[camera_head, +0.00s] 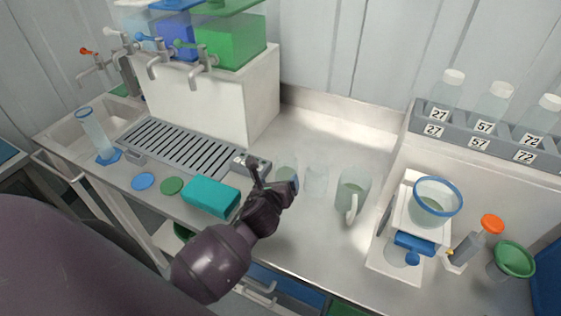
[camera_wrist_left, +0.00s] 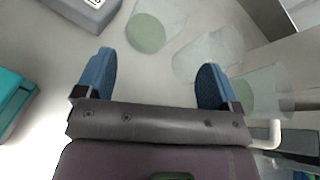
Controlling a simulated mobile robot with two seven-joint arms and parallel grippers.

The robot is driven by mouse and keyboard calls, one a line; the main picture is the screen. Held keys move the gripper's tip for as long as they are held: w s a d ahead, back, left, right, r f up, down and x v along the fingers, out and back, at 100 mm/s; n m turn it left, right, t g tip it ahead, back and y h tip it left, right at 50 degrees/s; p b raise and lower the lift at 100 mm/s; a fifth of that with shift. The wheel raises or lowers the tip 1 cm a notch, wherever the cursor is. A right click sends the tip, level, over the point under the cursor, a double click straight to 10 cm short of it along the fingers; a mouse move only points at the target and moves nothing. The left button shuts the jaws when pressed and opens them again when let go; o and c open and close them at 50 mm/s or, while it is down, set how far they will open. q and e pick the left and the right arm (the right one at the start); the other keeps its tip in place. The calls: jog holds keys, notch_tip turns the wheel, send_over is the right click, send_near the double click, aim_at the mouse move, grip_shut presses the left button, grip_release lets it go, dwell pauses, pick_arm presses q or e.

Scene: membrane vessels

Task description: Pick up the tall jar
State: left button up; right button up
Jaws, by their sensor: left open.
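Three clear glass vessels stand in a row on the steel counter. The left one (camera_head: 287,167) has a greenish base, which shows in the left wrist view (camera_wrist_left: 147,33). The middle one (camera_head: 316,180) is plain and clear, also in the left wrist view (camera_wrist_left: 205,56). The right one is a jug (camera_head: 355,186) with a white handle and a greenish base. I cannot tell for sure which is the tall jar. My left gripper (camera_head: 271,177) is open and empty beside the left vessel, partly covering it. Its blue fingertips (camera_wrist_left: 155,77) spread in the wrist view. My right gripper is out of view.
A teal box (camera_head: 211,197) lies left of the gripper, with a grey device (camera_head: 252,166) behind. A blue-rimmed funnel on a white stand (camera_head: 435,203) is at right. A measuring cylinder (camera_head: 95,133) stands at far left. The counter behind the vessels is clear.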

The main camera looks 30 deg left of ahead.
aim_at(283, 173)
pick_arm(q)
jog(key=shift+a+f+m+y, duration=0.1)
jog(key=shift+a+m+y, duration=0.15)
jog(key=shift+m, duration=0.55)
jog(key=shift+s+d+m, duration=0.1)
jog(key=shift+s+m, duration=0.05)
jog(key=shift+m, duration=0.85)
jog(key=shift+b+x, duration=0.3)
jog(key=shift+x, duration=5.1)
jog(key=shift+d+f, duration=0.1)
jog(key=c, duration=0.7)
jog(key=shift+c, duration=0.2)
notch_tip(283, 173, up, 20)
jog(key=p, duration=0.1)
